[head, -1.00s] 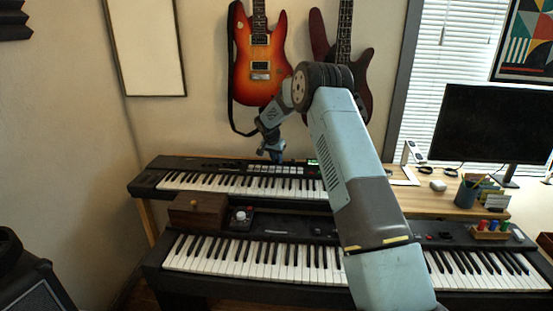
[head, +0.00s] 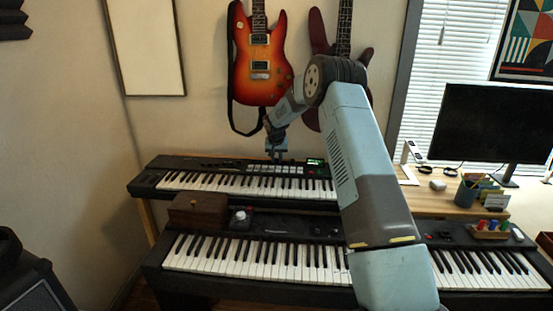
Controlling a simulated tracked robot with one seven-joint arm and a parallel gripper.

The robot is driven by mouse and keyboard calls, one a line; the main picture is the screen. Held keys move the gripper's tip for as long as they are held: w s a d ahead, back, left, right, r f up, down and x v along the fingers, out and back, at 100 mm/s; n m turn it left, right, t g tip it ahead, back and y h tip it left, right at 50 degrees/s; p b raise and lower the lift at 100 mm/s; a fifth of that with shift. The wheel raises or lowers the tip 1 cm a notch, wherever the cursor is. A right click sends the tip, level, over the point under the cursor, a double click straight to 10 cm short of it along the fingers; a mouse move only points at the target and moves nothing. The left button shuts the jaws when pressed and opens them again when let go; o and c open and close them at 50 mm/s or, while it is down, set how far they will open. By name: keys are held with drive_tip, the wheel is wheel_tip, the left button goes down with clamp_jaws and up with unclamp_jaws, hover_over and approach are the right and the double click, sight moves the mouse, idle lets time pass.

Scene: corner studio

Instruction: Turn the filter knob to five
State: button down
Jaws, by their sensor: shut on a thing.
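The upper keyboard (head: 180,163) stands at the back, with a dark control panel, a row of pale pads and a small green-lit display (head: 315,162). My gripper (head: 277,159) points down at the panel's back part, just left of the display, and is shut on a small knob there. The knob is mostly hidden by the fingers and too small to make out. Its scale marks and pointer cannot be read from here.
A lower keyboard (head: 255,254) stands in front. A brown wooden box (head: 198,211) and a small device with a white knob (head: 240,216) sit on its left part. Two guitars (head: 262,65) hang behind my arm. A monitor (head: 498,133) stands at right.

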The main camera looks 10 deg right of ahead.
drive_tip(key=n, duration=0.2)
drive_tip(key=n+y, duration=0.2)
drive_tip(key=n, duration=0.1)
drive_tip(key=shift+d+n, duration=0.3)
drive_tip(key=shift+d, duration=0.05)
drive_tip(key=n+y, duration=0.1)
drive_tip(key=n, duration=0.1)
drive_tip(key=n+g+y, duration=0.1)
drive_tip(key=n, duration=0.2)
drive_tip(key=shift+n, duration=0.3)
drive_tip(key=c, duration=1.3)
unclamp_jaws()
drive_tip(key=v, duration=1.3)
drive_tip(key=shift+d+r, duration=0.2)
drive_tip(key=shift+r, duration=0.05)
